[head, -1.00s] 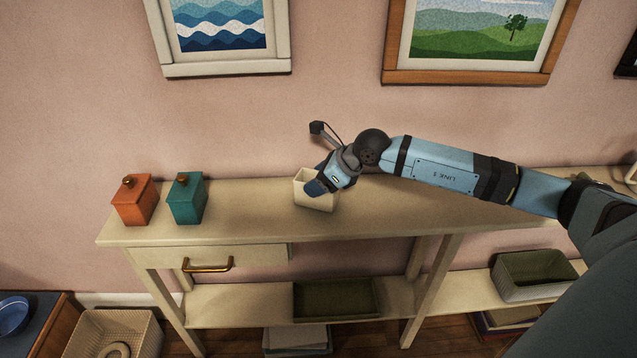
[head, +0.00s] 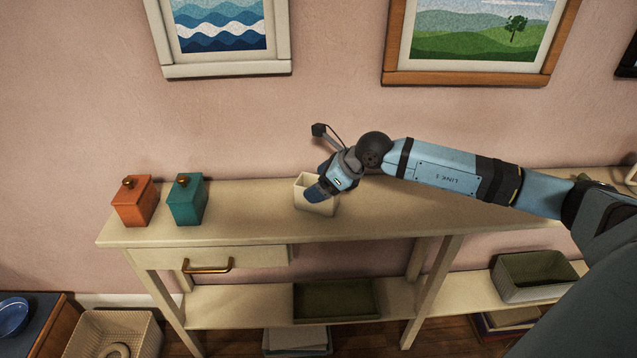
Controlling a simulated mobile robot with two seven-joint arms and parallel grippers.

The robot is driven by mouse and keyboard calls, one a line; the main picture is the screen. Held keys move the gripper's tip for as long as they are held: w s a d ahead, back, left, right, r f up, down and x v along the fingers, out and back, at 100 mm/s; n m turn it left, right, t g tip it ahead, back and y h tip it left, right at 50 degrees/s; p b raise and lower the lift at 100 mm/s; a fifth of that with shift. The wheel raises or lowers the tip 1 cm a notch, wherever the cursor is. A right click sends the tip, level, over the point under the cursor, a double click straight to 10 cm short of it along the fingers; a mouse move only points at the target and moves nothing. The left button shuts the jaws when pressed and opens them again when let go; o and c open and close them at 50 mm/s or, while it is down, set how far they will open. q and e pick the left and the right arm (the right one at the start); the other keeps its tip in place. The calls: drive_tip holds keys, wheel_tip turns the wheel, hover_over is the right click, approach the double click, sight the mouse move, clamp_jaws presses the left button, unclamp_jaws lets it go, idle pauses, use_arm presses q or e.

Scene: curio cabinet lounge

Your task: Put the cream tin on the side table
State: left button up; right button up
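A cream, open-topped square box (head: 302,196), seemingly the cream tin, stands on the long cream console table (head: 400,222). My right gripper (head: 322,184) comes in from the right and is at the box. One blue finger overlaps its front right side; the other is mostly hidden, so I cannot tell whether it grips the wall. A low dark-topped table (head: 42,312) at the lower left may be the side table; only part of it shows. My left gripper is not in view.
An orange lidded tin (head: 134,204) and a teal lidded tin (head: 187,203) stand left on the console. A blue bowl (head: 12,318) sits on the low table. The lower shelf holds a dark green tray (head: 335,300). Console room is free between the teal tin and box.

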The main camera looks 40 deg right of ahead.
drive_tip(key=v, duration=1.1)
drive_tip(key=s+a+f+m+t+y, duration=0.2)
drive_tip(key=s+a+f+m+y, duration=0.15)
drive_tip(key=a+m, duration=0.45)
drive_tip(key=s+a+f+m+t+y, duration=0.25)
drive_tip(key=a+m+y, duration=0.25)
drive_tip(key=a, duration=0.5)
drive_tip(key=s+a+f+m+h, duration=0.2)
drive_tip(key=s+f+m+h, duration=0.3)
drive_tip(key=f+m, duration=0.4)
drive_tip(key=s+a+f+m+h, duration=0.3)
drive_tip(key=s+f+m+h, duration=0.2)
drive_tip(key=m, duration=1.3)
drive_tip(key=s+f, duration=0.3)
drive_tip(key=f, duration=0.1)
drive_tip(key=shift+s+a+p, duration=0.25)
drive_tip(key=shift+a+p, duration=0.05)
drive_tip(key=shift+f+g, duration=0.1)
drive_tip(key=shift+g, duration=0.15)
